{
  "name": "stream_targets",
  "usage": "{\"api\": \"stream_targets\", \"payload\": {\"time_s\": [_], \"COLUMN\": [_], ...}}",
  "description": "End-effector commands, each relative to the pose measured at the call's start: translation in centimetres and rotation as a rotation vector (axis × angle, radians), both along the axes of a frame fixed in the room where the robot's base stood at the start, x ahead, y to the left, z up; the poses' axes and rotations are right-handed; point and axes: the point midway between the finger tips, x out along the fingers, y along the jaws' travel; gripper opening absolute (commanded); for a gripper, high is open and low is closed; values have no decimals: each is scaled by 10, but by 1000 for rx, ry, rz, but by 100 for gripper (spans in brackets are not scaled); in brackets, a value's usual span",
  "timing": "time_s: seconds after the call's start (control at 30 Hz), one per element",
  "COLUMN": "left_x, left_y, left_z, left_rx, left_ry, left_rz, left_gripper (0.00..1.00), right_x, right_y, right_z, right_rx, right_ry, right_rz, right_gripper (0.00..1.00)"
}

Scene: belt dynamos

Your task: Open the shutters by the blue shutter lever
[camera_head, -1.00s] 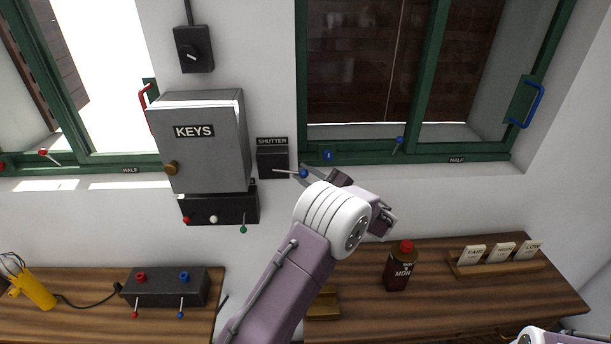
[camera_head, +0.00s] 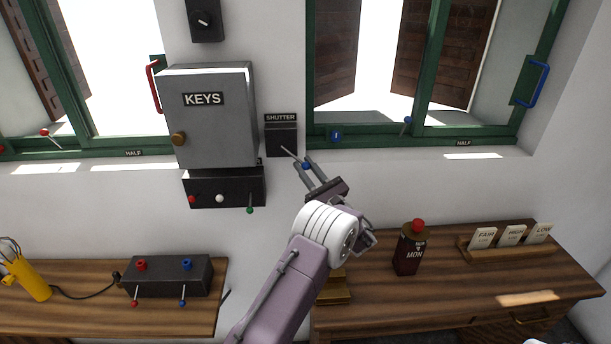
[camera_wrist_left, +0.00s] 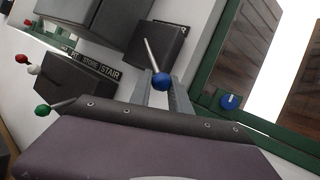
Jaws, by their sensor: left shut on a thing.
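The blue shutter lever (camera_head: 294,157) sticks out of the dark SHUTTER box (camera_head: 281,139) on the wall and slants down to the right, ending in a blue ball. My left gripper (camera_head: 311,165) is shut on the lever at its ball. In the left wrist view the blue ball (camera_wrist_left: 161,81) sits between the fingers, with the rod rising from it. Behind the right window's glass, two brown shutters (camera_head: 334,52) (camera_head: 425,55) stand apart with a bright gap between them.
The grey KEYS cabinet (camera_head: 207,125) juts out left of the lever, above a small switch box (camera_head: 224,190). The green window frame (camera_head: 375,138) is to the right. The desk below holds a dark bottle (camera_head: 409,253) and a card rack (camera_head: 508,248).

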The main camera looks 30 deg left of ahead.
Motion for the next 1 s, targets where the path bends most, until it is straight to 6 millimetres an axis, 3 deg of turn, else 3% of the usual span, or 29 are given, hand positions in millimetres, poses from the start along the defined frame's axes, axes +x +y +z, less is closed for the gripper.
{"api": "stream_targets", "payload": {"time_s": [0.03,0.4,1.0], "left_x": [-3,-15,-32], "left_y": [5,27,53], "left_z": [-9,-24,-27], "left_rx": [-4,-8,106], "left_ry": [-2,-3,64], "left_rz": [11,14,11], "left_gripper": [0,0,0], "right_x": [0,0,0], "right_y": [0,0,0], "right_z": [-11,-43,-69], "right_rx": [0,0,0], "right_ry": [0,0,0], "right_rz": [0,0,0], "right_gripper": [36,36,36]}}
